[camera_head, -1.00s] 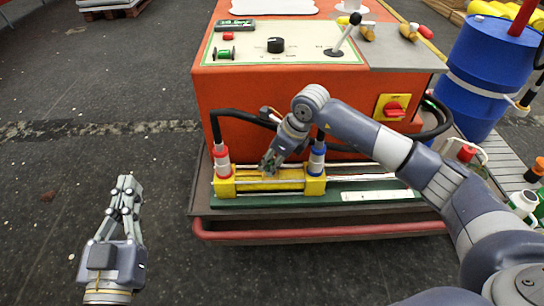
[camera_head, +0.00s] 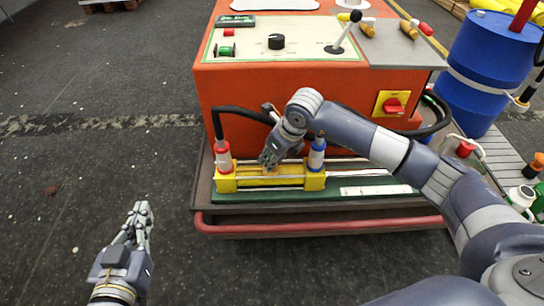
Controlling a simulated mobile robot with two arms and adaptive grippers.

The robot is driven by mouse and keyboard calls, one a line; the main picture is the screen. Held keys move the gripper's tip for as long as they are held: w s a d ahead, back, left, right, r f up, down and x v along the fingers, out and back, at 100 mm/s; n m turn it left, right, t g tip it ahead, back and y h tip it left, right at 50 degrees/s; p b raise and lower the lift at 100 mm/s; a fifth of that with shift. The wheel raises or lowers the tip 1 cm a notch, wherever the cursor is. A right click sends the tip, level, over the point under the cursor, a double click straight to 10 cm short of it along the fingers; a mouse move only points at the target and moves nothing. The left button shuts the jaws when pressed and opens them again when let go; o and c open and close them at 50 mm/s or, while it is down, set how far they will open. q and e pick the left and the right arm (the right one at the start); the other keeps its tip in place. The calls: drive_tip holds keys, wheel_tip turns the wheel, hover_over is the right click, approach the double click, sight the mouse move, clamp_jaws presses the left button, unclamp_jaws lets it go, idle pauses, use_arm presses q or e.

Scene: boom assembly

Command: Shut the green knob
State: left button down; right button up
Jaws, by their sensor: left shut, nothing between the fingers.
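A small green knob (camera_head: 226,49) with dark parts sits on the pale control panel (camera_head: 300,45) of the orange machine, below a red button (camera_head: 229,32). My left gripper (camera_head: 142,209) is shut and empty over the dark floor, well left of and below the panel, apart from the knob. My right gripper (camera_head: 266,161) points down at the yellow block (camera_head: 226,182) in front of the machine, between its red and blue fittings. Its fingers are small and dark here, so I cannot tell whether they are open or shut. Nothing touches the green knob.
The panel also carries a black dial (camera_head: 276,41) and a lever (camera_head: 343,35). A red switch (camera_head: 393,105) is on the machine's front. A red rail (camera_head: 320,228) edges the cart. A blue barrel (camera_head: 487,75) stands at right.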

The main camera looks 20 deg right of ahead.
drive_tip(key=o, duration=1)
drive_tip(key=shift+r, duration=0.1)
drive_tip(key=v, duration=1.1)
drive_tip(key=shift+s+d+r, duration=0.1)
drive_tip(key=shift+s+r, duration=0.05)
drive_tip(key=shift+r, duration=0.25)
